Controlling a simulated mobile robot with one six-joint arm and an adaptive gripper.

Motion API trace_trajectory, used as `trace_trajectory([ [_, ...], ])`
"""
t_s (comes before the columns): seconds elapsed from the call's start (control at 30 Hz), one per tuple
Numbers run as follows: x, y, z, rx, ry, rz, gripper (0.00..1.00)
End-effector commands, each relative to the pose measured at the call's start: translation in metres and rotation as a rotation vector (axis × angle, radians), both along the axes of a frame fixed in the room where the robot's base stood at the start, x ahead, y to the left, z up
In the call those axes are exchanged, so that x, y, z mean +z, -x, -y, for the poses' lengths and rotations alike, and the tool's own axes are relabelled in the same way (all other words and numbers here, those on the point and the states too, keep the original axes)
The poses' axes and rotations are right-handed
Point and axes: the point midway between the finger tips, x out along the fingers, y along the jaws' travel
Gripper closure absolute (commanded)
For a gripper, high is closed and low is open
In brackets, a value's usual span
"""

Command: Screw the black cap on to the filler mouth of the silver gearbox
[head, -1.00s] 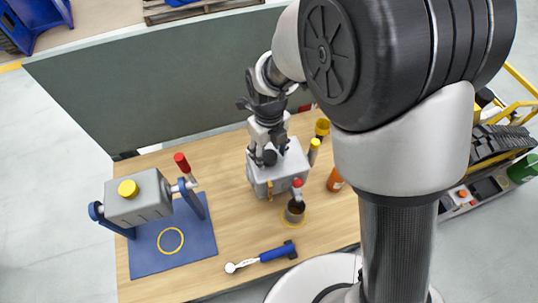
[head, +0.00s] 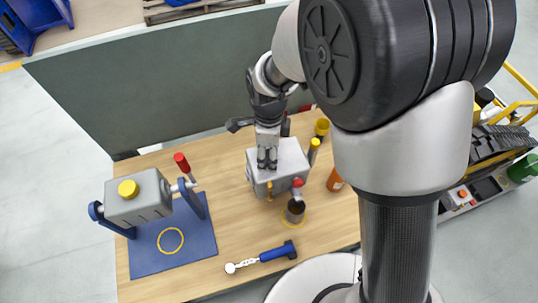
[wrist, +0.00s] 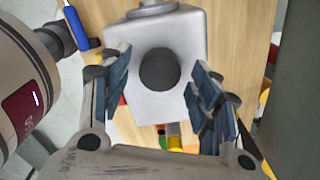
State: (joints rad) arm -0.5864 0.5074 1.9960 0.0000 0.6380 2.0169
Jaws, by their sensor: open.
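The silver gearbox (head: 290,158) stands on the wooden bench below my arm. In the wrist view its pale top face (wrist: 185,100) fills the middle. The round black cap (wrist: 159,69) sits on that face, seen from above; whether its thread is engaged I cannot tell. My gripper (wrist: 160,85) is open, with one finger left and one right of the cap, both apart from it. In the head view my gripper (head: 267,165) is low over the gearbox top and hides the cap.
A second grey box with a yellow cap (head: 128,189) hangs in a blue stand (head: 195,247) at the left. A blue-handled tool (head: 272,254) lies at the front. A dark-topped cup (head: 295,212), yellow cylinders (head: 314,146) and an orange bottle (head: 335,181) stand close to the gearbox.

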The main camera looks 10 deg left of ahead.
Motion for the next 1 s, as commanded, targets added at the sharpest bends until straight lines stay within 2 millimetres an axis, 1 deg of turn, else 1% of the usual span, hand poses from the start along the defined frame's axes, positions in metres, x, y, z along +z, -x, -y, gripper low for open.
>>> trace_trajectory([
  [0.07, 0.0000, 0.0000, 0.0000, 0.030, 0.000, 0.000, 0.43],
  [0.17, 0.0000, -0.0001, 0.0000, 0.127, 0.000, 0.000, 0.43],
  [0.5, 0.0001, 0.0000, 0.0000, 0.669, 0.000, 0.000, 0.43],
  [0.6, 0.0001, 0.0000, 0.0000, 0.790, 0.000, 0.000, 0.43],
  [0.83, 0.0001, 0.0000, 0.0000, 0.927, 0.000, 0.000, 0.43],
  [1.0, 0.0001, 0.0000, 0.0000, 1.183, 0.000, 0.000, 0.43],
])
